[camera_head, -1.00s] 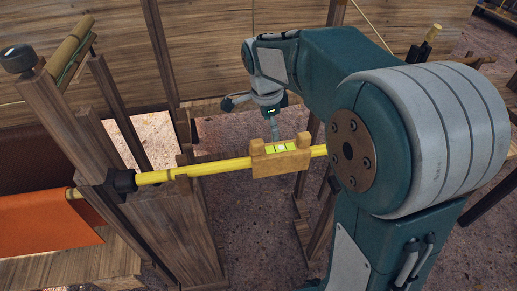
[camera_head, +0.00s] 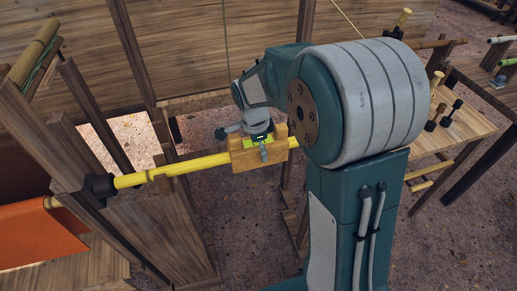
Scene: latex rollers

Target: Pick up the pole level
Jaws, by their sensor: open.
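The pole level (camera_head: 243,161) is a tan wooden block with a yellow-green vial on its top. It sits on a yellow pole (camera_head: 200,164) that runs across the middle of the view. My gripper (camera_head: 263,151) is open and points down at the middle of the level, in front of part of the vial. One slim grey finger shows clearly; the other is hard to make out. I cannot tell whether the finger touches the level.
The pole's left end meets a dark fitting (camera_head: 101,186) on a wooden frame, near an orange sheet (camera_head: 38,232). My arm hides its right end. A wooden table (camera_head: 462,128) with small dark-ended pieces stands at the right. Upright posts stand close on the left.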

